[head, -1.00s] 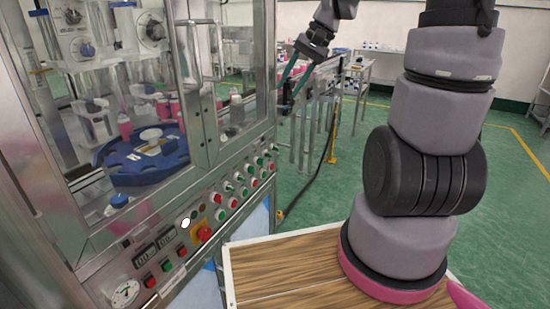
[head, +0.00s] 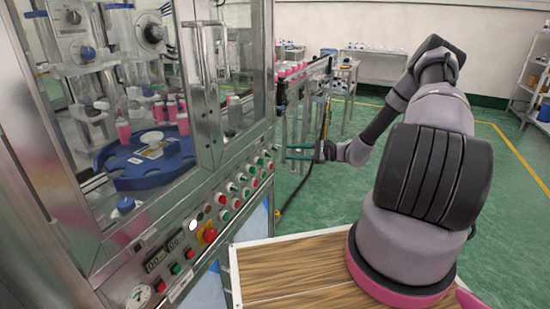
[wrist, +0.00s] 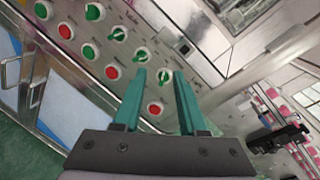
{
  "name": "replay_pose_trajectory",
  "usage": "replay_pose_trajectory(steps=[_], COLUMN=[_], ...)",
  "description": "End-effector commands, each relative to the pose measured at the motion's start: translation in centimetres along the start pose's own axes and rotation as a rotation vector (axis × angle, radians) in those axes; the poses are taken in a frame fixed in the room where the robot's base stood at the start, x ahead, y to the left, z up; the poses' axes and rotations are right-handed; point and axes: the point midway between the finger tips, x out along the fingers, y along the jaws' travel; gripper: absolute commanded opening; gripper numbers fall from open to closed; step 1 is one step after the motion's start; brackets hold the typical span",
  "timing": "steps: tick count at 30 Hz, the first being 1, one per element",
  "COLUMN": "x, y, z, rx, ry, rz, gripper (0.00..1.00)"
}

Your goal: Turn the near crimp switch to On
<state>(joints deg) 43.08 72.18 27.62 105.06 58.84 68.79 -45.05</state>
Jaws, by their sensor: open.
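The control panel (head: 214,222) on the front of the machine carries a row of green rotary switches with white rims, one of them here (head: 232,187). The labels are too small to read, so I cannot tell which is the near crimp switch. My gripper (head: 286,152) is open and empty at the panel's far end, its teal fingers pointing left towards it. In the wrist view my gripper (wrist: 160,73) has one green switch (wrist: 164,77) showing between its fingertips. Another green switch (wrist: 140,55) shows just beyond the left fingertip. Contact is not visible.
Red buttons (wrist: 112,72) and green buttons (wrist: 89,52) sit close below the switches. A red emergency knob (head: 210,235) is nearer on the panel. The glazed cabinet with a blue turntable (head: 130,170) rises above. A wooden worktop (head: 285,265) is in front.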

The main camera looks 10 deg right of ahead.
Motion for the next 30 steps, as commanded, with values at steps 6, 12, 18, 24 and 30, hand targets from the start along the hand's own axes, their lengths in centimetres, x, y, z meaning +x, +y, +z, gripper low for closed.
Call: replay_pose_trajectory(steps=[6, 12, 18, 24, 30], x=[-0.3, 0.3, 3.6, 7.3, 9.6], y=[1.3, 1.3, 0.8, -0.1, -0.6], z=[-4.4, -5.2, -5.2, -5.2, -5.3], rx=[0.098, 0.112, 0.112, 0.112, 0.113], ry=[-0.002, -0.001, -0.003, -0.002, -0.001], rz=[-0.175, -0.209, -0.206, -0.206, -0.206], gripper=[0.41, 0.41, 0.41, 0.41, 0.41])
